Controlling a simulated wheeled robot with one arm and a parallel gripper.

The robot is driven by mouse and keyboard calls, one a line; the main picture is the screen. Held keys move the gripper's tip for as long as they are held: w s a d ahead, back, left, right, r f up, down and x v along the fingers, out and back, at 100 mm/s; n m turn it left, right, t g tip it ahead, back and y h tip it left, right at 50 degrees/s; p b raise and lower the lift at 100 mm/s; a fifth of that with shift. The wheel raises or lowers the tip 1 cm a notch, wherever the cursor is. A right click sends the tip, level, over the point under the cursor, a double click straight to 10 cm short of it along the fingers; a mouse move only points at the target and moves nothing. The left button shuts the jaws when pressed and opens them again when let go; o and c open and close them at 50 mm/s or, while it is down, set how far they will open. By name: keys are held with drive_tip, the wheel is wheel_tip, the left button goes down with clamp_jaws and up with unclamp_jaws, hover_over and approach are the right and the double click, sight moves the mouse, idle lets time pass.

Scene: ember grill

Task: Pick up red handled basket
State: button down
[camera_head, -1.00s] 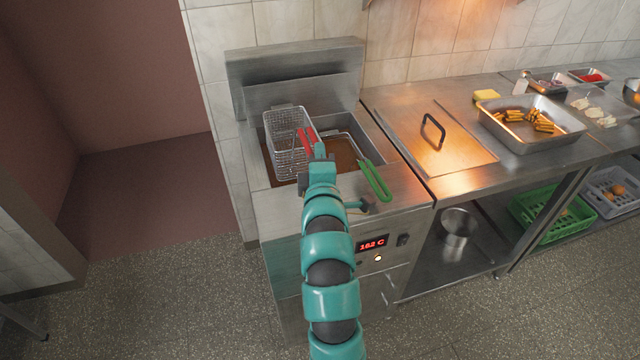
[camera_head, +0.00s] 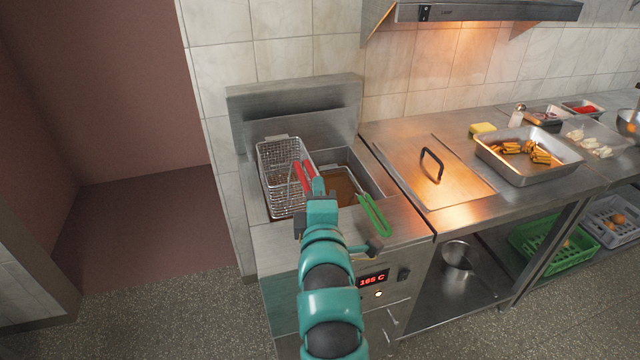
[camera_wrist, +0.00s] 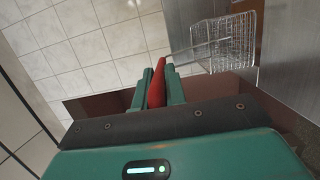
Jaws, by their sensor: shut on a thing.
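The red handled basket (camera_head: 283,178) is a wire mesh fryer basket at the left side of the fryer in the head view. Its red handle (camera_head: 304,177) points toward me. My gripper (camera_head: 317,189) is shut on that handle. In the wrist view the red handle (camera_wrist: 157,84) sits between the teal fingers of my gripper (camera_wrist: 154,88), and the wire basket (camera_wrist: 224,42) extends beyond it to the upper right. The basket appears raised in the fryer opening; its exact height over the oil is hard to tell.
A green handle (camera_head: 374,214) of a second basket rests at the right side of the fryer. The steel fryer back panel (camera_head: 296,105) stands behind. To the right are a lidded counter (camera_head: 455,190) with a black handle and a steel tray (camera_head: 545,172) of fried food.

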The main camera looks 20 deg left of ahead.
drive_tip(key=p+v, duration=1.2)
drive_tip(key=p, duration=0.6)
